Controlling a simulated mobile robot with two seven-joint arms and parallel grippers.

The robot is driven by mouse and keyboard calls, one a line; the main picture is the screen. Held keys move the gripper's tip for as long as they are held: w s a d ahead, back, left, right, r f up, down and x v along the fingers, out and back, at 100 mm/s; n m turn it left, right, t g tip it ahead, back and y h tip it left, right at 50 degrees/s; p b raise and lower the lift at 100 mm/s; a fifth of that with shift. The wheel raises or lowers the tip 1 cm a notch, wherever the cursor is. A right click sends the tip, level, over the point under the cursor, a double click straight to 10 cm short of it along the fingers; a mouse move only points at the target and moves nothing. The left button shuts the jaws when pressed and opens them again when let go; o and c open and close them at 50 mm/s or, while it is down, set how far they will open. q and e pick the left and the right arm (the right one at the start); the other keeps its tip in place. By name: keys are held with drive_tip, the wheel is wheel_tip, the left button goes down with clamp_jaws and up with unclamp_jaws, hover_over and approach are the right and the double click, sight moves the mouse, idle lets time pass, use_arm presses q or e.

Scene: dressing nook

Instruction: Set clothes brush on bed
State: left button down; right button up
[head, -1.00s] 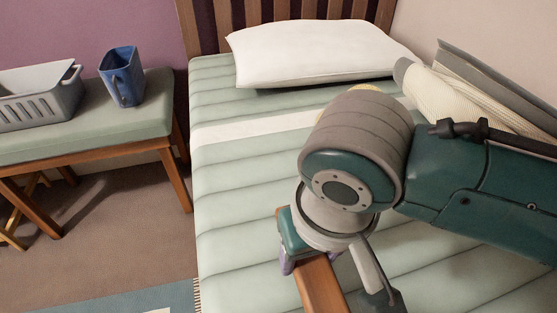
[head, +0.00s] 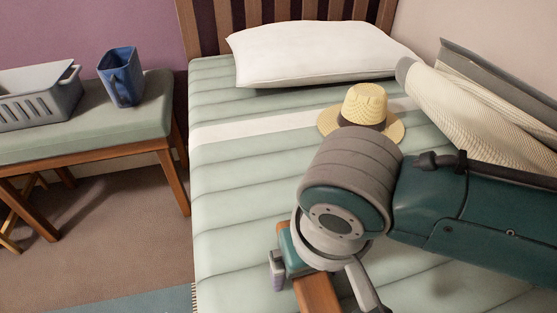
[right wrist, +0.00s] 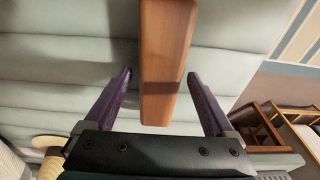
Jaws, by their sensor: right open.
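The clothes brush (right wrist: 166,55) shows as a long reddish-brown wooden bar over the green quilted bed (head: 240,195). Its wood also shows at the bottom of the head view (head: 317,294), partly hidden by my right wrist. It appears to lie on the bed; its underside is hidden. My right gripper (right wrist: 159,74) is open, with one purple finger on each side of the brush's near end and a gap on both sides. In the head view, the right gripper (head: 292,272) is low over the bed. My left gripper is not in view.
A straw hat (head: 366,108) with a dark band sits on the bed behind my right arm. A white pillow (head: 315,52) lies at the head end. Cream fabric (head: 470,105) is at the right.

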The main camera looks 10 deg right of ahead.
sight(313, 284)
drive_tip(key=shift+r, duration=0.1)
drive_tip(key=s+a+r+n+y+p, duration=0.1)
drive_tip(key=s+r+p, duration=0.2)
drive_tip(key=r, duration=0.4)
drive_tip(key=s+a+r+y+p, duration=0.1)
drive_tip(key=s+r+p, duration=0.25)
drive_tip(key=r, duration=0.35)
drive_tip(key=s+d+r+t+h, duration=0.1)
drive_tip(key=s+d, duration=0.4)
drive_tip(key=d, duration=0.6)
drive_tip(key=shift+s+d+r+n+t+h, duration=0.2)
drive_tip(key=shift+s+r+n+t+h, duration=0.1)
drive_tip(key=shift+s+r+t+h, duration=0.15)
drive_tip(key=shift+w+r, duration=0.1)
drive_tip(key=shift+r, duration=0.1)
wheel_tip(313, 284, up, 64)
drive_tip(key=p, duration=6.4)
